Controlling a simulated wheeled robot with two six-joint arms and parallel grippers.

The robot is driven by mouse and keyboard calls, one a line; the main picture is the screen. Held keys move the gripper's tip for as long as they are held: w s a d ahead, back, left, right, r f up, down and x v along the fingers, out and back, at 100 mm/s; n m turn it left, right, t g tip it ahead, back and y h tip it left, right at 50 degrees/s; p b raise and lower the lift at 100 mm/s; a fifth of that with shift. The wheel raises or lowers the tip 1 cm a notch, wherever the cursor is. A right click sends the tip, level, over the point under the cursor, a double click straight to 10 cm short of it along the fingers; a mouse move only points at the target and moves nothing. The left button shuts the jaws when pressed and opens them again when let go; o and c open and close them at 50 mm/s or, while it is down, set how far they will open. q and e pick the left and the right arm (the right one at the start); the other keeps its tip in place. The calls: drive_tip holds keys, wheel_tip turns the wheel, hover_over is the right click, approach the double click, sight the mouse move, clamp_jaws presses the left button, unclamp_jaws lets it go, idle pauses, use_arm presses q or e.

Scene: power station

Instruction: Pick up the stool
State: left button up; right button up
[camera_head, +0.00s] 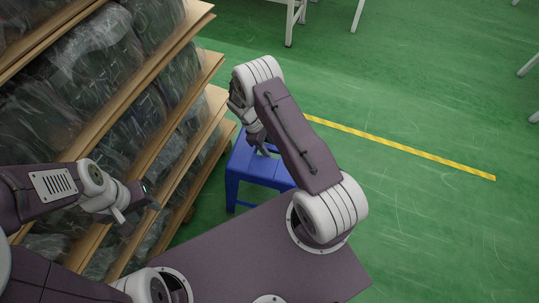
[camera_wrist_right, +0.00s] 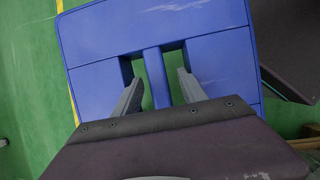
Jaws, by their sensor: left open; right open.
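The blue stool (camera_head: 262,168) stands upright on the green floor, between the shelving and my base in the head view. My right arm partly covers it. In the right wrist view its seat (camera_wrist_right: 100,40) fills much of the picture, with two slots and a bar (camera_wrist_right: 154,75) between them. My right gripper (camera_wrist_right: 157,75) is open, its fingers over the two slots, one on each side of the bar. I cannot tell how deep the fingertips are. My left gripper (camera_head: 135,208) is open and empty in front of the shelves, away from the stool.
Wooden shelves (camera_head: 185,75) with plastic-wrapped goods stand close on the left, beside the stool. A yellow floor line (camera_head: 400,147) runs to the right. White legs of furniture (camera_head: 290,22) show at the top. The green floor on the right is clear.

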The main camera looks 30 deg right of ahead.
drive_tip(key=shift+b+x, duration=0.35)
drive_tip(key=shift+x, duration=1.55)
drive_tip(key=shift+w+f, duration=0.1)
drive_tip(key=shift+f, duration=0.2)
clamp_jaws()
